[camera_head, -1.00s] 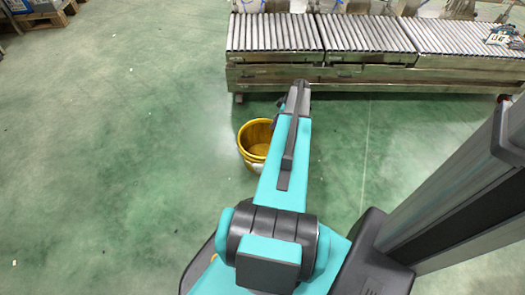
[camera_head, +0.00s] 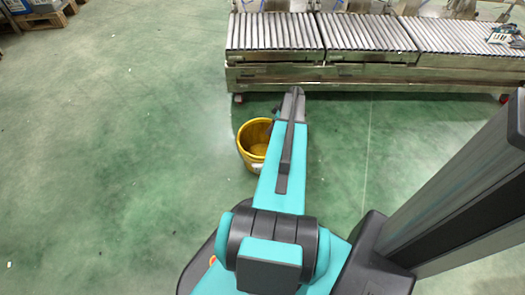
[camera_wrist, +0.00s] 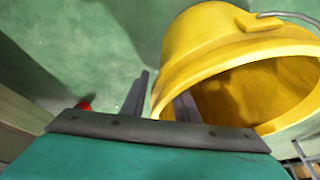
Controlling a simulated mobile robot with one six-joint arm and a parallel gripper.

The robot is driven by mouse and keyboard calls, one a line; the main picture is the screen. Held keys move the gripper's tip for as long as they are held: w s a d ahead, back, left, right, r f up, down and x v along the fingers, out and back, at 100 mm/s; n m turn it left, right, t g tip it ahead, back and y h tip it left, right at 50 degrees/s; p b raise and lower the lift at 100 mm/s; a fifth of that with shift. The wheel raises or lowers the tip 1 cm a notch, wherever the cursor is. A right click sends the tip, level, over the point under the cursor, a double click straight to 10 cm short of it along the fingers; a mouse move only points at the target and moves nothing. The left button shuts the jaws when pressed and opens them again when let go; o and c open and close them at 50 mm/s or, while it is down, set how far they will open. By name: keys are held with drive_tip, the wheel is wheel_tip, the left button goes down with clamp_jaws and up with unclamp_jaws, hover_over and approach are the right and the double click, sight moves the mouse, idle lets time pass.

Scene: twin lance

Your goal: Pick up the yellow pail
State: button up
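The yellow pail (camera_head: 251,148) stands on the green floor, just left of my forearm in the head view, which hides its right side. In the wrist view the pail (camera_wrist: 225,50) fills the upper right, with its open mouth and a wire handle (camera_wrist: 290,16) showing. My gripper (camera_wrist: 163,88) is open at the pail's near rim. One dark finger is outside the wall and the other shows inside the mouth, so the rim lies between them. A gap shows beside the outer finger; I cannot tell whether the inner finger touches. The head view mostly hides my gripper.
A roller conveyor (camera_head: 275,76) on a low frame runs across the back, beyond the pail. A wooden pallet (camera_head: 42,20) with boxes stands at the far left. The floor left of the pail is clear.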

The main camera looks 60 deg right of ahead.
clamp_jaws()
idle(1.5)
